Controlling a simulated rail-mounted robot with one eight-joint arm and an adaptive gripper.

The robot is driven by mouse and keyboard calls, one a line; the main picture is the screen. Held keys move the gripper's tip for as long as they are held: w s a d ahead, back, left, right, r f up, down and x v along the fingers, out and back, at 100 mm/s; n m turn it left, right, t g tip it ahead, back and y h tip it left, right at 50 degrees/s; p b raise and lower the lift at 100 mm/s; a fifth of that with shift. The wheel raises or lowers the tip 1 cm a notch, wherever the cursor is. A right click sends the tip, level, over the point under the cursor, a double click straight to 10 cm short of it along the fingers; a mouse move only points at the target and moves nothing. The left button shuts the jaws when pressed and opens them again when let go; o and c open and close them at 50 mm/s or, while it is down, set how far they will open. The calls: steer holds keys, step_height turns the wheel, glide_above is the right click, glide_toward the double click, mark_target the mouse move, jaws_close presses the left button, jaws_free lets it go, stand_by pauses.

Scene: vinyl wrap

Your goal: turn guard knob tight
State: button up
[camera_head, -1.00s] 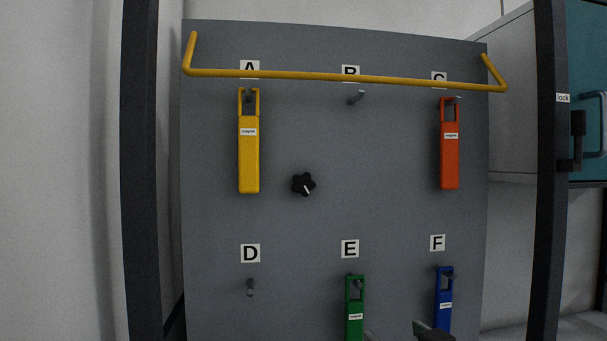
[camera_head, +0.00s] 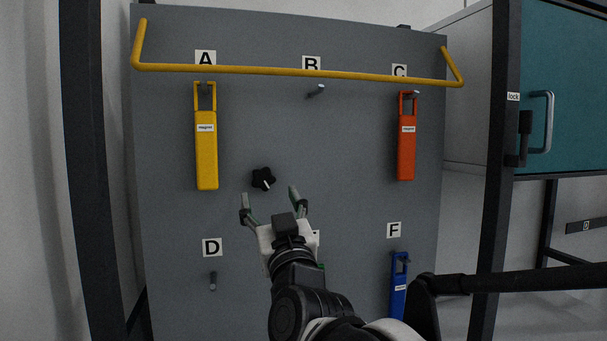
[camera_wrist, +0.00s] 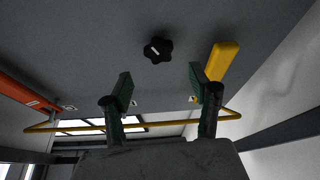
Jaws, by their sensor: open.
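The guard knob (camera_head: 263,178) is a small black star-shaped knob with a white pointer mark, on the grey panel (camera_head: 345,150) between hooks A and D and right of the yellow magnet. In the head view the mark points down and slightly right. My gripper (camera_head: 269,200) is open and empty, just below and right of the knob in the picture. In the wrist view the knob (camera_wrist: 157,51) sits beyond the gap between my fingertips (camera_wrist: 160,84), not between the fingers. A yellow guard bar (camera_head: 300,72) spans the panel's top.
A yellow magnet (camera_head: 206,150) hangs at A and a red one (camera_head: 406,150) at C. A blue one (camera_head: 398,290) hangs at F. Hooks B (camera_head: 316,91) and D (camera_head: 212,281) are bare. My arm hides label E. Dark posts (camera_head: 90,170) flank the panel.

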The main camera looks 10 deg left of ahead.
mark_target(263, 178)
steer(key=p+x, duration=0.1)
steer(key=x, duration=0.7)
steer(key=shift+w+a+p, duration=0.1)
steer(key=shift+p, duration=0.2)
steer(key=c, duration=1.2)
